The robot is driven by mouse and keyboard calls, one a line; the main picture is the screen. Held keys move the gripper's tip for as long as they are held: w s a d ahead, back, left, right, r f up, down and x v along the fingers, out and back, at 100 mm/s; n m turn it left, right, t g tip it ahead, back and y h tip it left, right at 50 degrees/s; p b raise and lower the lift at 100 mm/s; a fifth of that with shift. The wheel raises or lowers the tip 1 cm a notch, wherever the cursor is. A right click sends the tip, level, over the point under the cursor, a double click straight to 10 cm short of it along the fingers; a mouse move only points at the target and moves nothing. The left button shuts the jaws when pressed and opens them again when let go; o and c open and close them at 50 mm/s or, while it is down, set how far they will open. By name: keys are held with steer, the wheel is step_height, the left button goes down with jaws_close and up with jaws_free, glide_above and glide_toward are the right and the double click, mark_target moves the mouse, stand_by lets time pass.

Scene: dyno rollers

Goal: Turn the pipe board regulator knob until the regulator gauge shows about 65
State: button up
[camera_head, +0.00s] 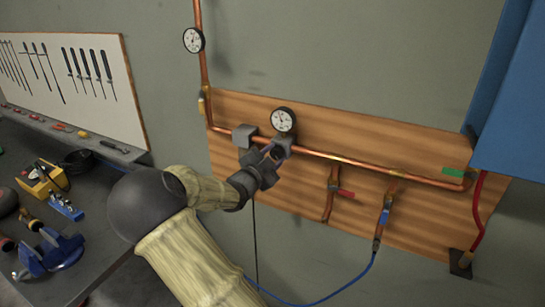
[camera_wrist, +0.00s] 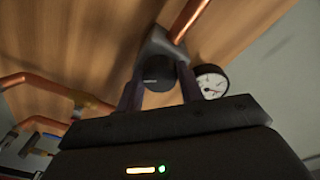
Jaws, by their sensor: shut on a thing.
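The wooden pipe board (camera_head: 340,213) hangs on the wall and carries copper pipes. The regulator gauge (camera_head: 283,120) is a round white dial with a black rim on the upper pipe; it also shows in the wrist view (camera_wrist: 211,82). Its needle is too small to read in either view. The dark regulator knob (camera_wrist: 158,70) sits under the grey regulator body (camera_wrist: 163,42). My gripper (camera_head: 276,153) is at the regulator, just below the gauge. In the wrist view my gripper (camera_wrist: 160,92) has its two fingers on either side of the knob, shut on it. The head view mostly hides the knob.
A second gauge (camera_head: 193,40) is on the vertical pipe at the upper left. Red-handled (camera_head: 346,193) and blue-handled (camera_head: 384,216) valves hang at right. A blue cabinet (camera_head: 510,110) stands out at the far right. A workbench (camera_head: 100,190) with tools lies at left.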

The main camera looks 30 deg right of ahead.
steer(key=o, duration=1)
steer(key=shift+a, duration=0.1)
steer(key=b+v, duration=0.4)
steer(key=v, duration=1.3)
steer(key=shift+a, duration=0.1)
stand_by(0.4)
